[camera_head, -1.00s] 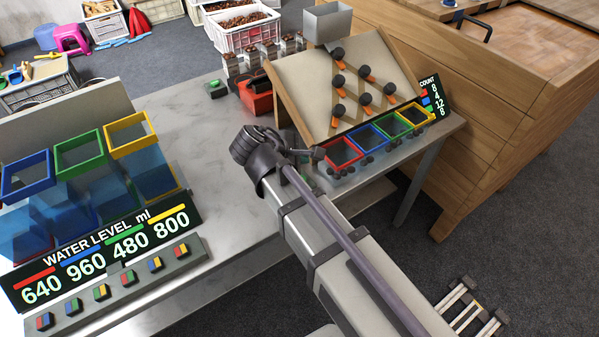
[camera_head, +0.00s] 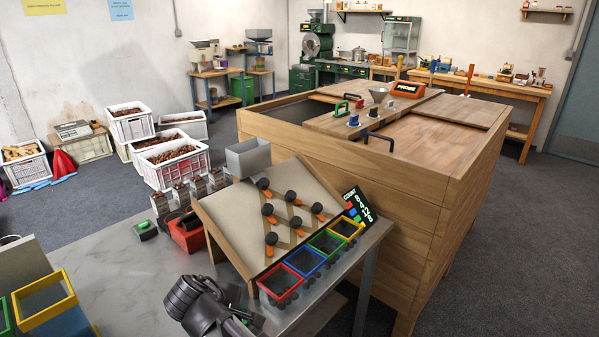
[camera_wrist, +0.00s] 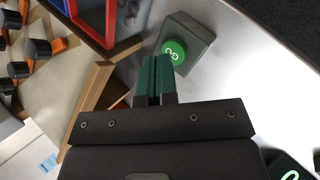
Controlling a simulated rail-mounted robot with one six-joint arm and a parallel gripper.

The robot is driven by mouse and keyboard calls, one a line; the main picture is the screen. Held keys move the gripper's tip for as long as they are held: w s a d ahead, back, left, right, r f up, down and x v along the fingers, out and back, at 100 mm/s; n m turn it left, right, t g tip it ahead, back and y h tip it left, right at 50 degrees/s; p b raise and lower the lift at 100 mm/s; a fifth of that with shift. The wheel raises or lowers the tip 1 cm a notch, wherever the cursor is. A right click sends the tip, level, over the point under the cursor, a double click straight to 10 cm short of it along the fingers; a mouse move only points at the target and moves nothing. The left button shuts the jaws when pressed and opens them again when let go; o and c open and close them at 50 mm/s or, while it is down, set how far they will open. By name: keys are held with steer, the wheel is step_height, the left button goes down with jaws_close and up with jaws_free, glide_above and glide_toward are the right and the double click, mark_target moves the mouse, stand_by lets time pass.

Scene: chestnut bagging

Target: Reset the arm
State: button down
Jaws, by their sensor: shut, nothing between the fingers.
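My gripper (camera_wrist: 155,82) shows in the wrist view with its two dark green fingers together and nothing between them. Its tips point towards a dark box with a green GO button (camera_wrist: 174,50); I cannot tell the height above it. In the head view my dark arm joint (camera_head: 205,305) is at the lower edge, left of the red-rimmed bin (camera_head: 281,282), over the metal table (camera_head: 115,270). The gripper's fingers are not visible there.
The sloped board (camera_head: 285,200) with black and orange knobs stands close to the arm. A wooden cabinet (camera_head: 350,170) is behind it. White crates (camera_head: 172,162) of chestnuts stand on the floor. A green-buttoned box (camera_head: 145,229) and a red device (camera_head: 187,232) sit at the table's back.

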steer(key=d+r+m+g+y+p, duration=0.2)
steer(key=d+m, duration=0.6)
steer(key=d, duration=0.9)
steer(key=d+r+m+g+y+p, duration=0.2)
steer(key=d+m+p, duration=0.3)
steer(key=d, duration=1.1)
steer(key=m+g, duration=0.1)
steer(key=m, duration=0.2)
steer(key=shift+s+d+r+g, duration=0.2)
steer(key=shift+d+r+g, duration=0.05)
steer(key=shift+d+g, duration=0.15)
steer(key=shift+a, duration=0.1)
stand_by(1.1)
